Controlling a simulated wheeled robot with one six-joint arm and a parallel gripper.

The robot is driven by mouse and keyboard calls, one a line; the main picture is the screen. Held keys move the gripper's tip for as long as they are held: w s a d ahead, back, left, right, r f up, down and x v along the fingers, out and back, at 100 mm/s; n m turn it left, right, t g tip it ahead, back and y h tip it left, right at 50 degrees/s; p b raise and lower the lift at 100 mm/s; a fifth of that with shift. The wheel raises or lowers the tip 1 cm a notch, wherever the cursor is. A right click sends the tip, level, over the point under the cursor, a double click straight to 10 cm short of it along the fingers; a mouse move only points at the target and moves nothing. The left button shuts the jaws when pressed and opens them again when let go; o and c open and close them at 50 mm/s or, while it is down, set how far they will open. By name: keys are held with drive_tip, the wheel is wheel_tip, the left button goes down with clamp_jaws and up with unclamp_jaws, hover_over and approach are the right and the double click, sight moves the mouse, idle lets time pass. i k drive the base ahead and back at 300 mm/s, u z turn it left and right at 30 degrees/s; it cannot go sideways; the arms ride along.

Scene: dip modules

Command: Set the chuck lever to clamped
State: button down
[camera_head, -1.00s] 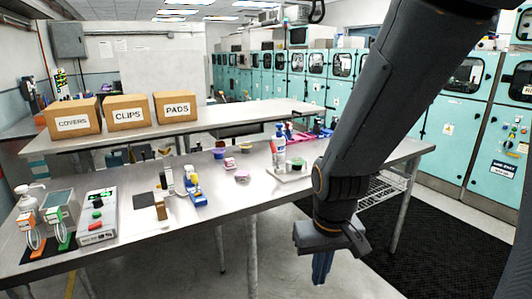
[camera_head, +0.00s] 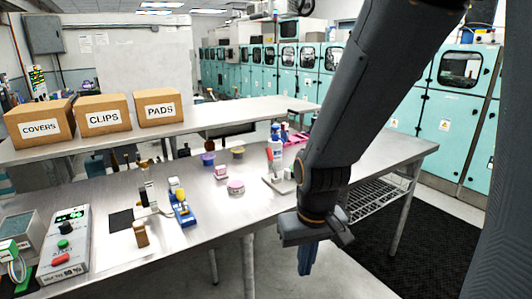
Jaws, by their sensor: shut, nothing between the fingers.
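A grey base plate (camera_head: 282,184) stands near the right part of the front table, with a red-topped upright lever (camera_head: 269,155) and a green part on it. It may be the chuck lever, but it is too small to read its setting. A blue fixture (camera_head: 184,214) with a yellow knob stands further left; I cannot tell whether it has a lever. My gripper (camera_head: 306,262) points down, shut and empty, in front of the table's front edge. It is apart from both fixtures, nearer the grey one.
The front table (camera_head: 110,190) also holds a control box (camera_head: 66,245) with green and red buttons, a pink tub (camera_head: 236,187) and a bottle (camera_head: 276,138). Boxes marked COVERS, CLIPS and PADS (camera_head: 158,108) stand on the rear bench. A dark mat (camera_head: 410,235) covers the floor at right.

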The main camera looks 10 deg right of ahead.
sight(269, 154)
drive_tip(key=z, duration=0.4)
drive_tip(key=i, duration=0.85)
drive_tip(key=z, duration=0.1)
